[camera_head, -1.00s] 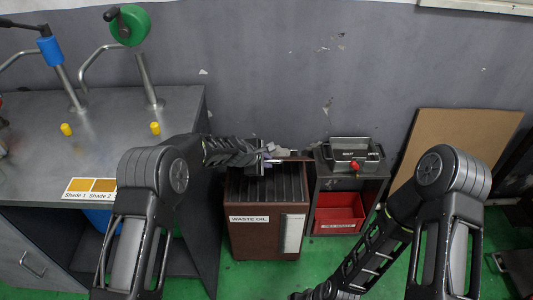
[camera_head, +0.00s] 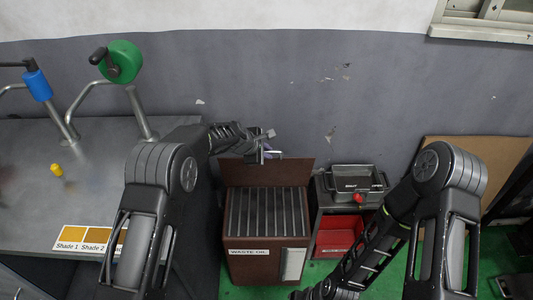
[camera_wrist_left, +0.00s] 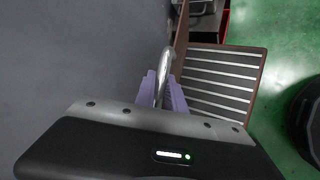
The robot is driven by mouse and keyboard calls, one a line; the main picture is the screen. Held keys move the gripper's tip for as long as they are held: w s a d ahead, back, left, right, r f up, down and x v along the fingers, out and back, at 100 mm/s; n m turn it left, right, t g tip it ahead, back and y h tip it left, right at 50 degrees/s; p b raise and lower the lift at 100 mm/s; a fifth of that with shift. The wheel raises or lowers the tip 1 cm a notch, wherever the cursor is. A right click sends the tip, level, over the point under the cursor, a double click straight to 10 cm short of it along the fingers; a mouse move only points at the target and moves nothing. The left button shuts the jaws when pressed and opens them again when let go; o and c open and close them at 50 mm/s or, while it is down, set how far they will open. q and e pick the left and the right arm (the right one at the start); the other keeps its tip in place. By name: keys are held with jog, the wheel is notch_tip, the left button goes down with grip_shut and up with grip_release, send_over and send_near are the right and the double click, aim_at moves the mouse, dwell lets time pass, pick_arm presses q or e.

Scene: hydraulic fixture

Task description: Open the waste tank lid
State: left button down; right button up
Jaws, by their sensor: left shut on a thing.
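The waste tank is the brown box labelled "WASTE OIL" (camera_head: 249,252), standing on the floor in the middle of the head view. Its brown lid (camera_head: 290,170) stands raised at the back edge, and the slatted top (camera_head: 265,212) is exposed. My left gripper (camera_head: 270,146) is above the raised lid's upper edge. In the left wrist view its purple fingers (camera_wrist_left: 161,92) are shut on the curved metal lid handle (camera_wrist_left: 165,70). The slatted top (camera_wrist_left: 218,78) also shows there, to the right.
A grey workbench (camera_head: 100,165) is on the left. The wall (camera_head: 300,90) is close behind the lid.

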pick_arm(q)
jog(key=shift+f, duration=0.1)
jog(key=c, duration=1.4)
grip_release()
jog(key=b+v, duration=0.1)
jog(key=v, duration=0.7)
jog(key=shift+w, duration=0.1)
